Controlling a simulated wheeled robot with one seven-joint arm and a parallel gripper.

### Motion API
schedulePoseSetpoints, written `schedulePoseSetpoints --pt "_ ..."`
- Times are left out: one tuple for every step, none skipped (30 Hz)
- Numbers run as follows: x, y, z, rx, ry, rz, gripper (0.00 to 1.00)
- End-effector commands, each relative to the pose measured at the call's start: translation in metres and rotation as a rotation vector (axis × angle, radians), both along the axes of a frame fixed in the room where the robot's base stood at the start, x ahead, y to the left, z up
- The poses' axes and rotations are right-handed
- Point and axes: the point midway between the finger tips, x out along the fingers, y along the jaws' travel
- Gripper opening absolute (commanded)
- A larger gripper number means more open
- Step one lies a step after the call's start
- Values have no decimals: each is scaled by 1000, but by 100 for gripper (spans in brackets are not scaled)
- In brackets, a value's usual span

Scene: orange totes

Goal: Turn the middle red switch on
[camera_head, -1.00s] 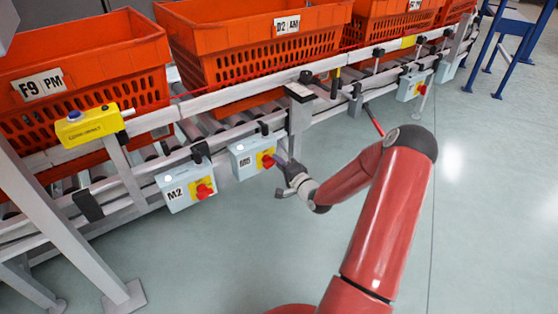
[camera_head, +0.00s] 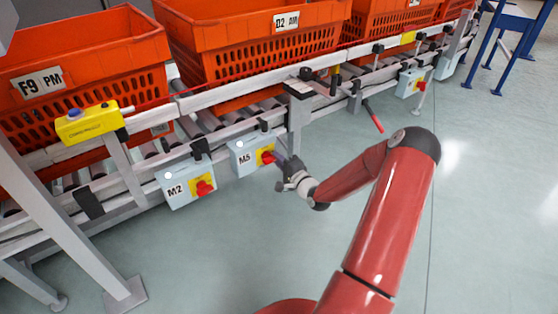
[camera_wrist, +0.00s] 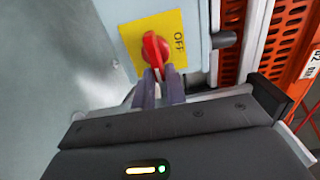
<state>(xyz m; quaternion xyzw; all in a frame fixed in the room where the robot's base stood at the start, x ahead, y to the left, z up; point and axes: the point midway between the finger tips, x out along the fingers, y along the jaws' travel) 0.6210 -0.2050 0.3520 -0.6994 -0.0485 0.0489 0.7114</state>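The middle red switch (camera_head: 268,157) is a red knob on a yellow plate of the grey M5 box (camera_head: 244,158). In the wrist view the red switch (camera_wrist: 155,50) stands out from the yellow plate, with "OFF" printed to its right. My gripper (camera_head: 284,162) is right at the M5 switch in the head view. In the wrist view my gripper's two fingers (camera_wrist: 159,85) are at the knob's lower end, one on each side, with a narrow gap. I cannot tell whether they press on it. The knob's tip is partly hidden between them.
The M2 box with its red switch (camera_head: 203,188) is close on the left. Another switch box (camera_head: 410,83) is farther right. Orange totes (camera_head: 250,55) stand on the roller conveyor behind. A yellow box (camera_head: 88,123) is on the left rail. The floor in front is clear.

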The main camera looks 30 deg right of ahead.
Motion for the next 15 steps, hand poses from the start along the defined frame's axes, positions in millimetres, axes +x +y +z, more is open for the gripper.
schedulePoseSetpoints --pt "1 3 0 1 0 5 21" --pt "1 3 0 0 0 5 25" --pt "1 2 0 0 0 5 30" --pt "1 2 0 0 0 4 33" --pt "1 2 0 0 0 4 33" --pt "1 2 0 -1 0 4 33" --pt "0 2 0 -1 0 3 33" --pt "0 1 0 -1 0 3 33" --pt "0 1 0 -1 0 3 33" --pt "0 1 0 -1 0 2 33" --pt "0 1 0 -1 0 2 33" --pt "-1 1 0 -1 0 2 33" --pt "-2 0 0 -1 0 1 33" --pt "-4 0 0 -2 1 1 33" --pt "-8 -1 0 -2 1 1 33"
